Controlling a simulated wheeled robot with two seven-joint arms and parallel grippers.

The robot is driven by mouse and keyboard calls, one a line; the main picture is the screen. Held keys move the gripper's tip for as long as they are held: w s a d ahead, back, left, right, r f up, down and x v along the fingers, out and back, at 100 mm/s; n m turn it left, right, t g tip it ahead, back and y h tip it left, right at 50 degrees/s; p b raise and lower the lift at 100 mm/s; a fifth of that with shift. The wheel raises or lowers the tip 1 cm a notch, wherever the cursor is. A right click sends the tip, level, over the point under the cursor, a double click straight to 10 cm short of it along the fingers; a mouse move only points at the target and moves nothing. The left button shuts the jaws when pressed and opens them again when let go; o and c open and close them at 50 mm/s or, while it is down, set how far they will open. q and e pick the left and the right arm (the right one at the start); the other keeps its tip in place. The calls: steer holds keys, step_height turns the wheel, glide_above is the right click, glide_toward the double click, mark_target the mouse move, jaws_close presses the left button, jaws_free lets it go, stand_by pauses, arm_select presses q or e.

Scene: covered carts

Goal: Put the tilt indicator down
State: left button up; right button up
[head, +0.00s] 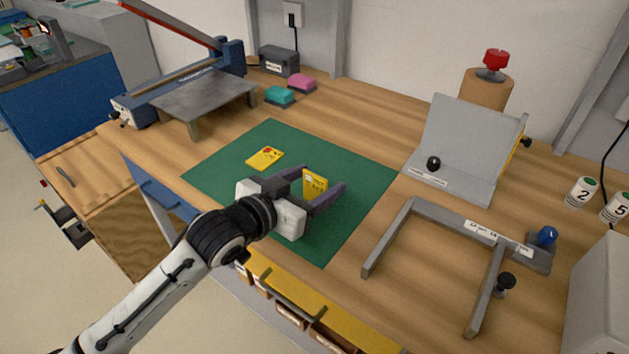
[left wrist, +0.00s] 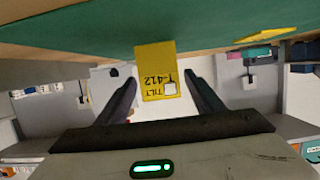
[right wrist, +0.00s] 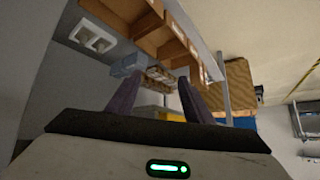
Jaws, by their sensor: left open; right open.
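The tilt indicator is a yellow card marked TILT T-412. In the head view the tilt indicator (head: 315,184) is upright over the green mat (head: 351,165), between the fingers of my left gripper (head: 322,194). The left wrist view shows the tilt indicator (left wrist: 157,70) between the two open fingers, with a visible gap on each side. Its lower edge appears to meet the mat. My right gripper (right wrist: 153,95) shows only in the right wrist view, open and empty, away from the mat.
A second yellow card (head: 265,158) with a red mark lies flat on the mat. A grey frame (head: 402,225) and an angled grey plate stand (head: 463,139) are to the right. Teal (head: 279,96) and pink (head: 301,83) blocks sit behind. The mat's right part is clear.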

arm_select(q)
steer(key=shift+r, duration=0.15)
steer(key=v, duration=1.2)
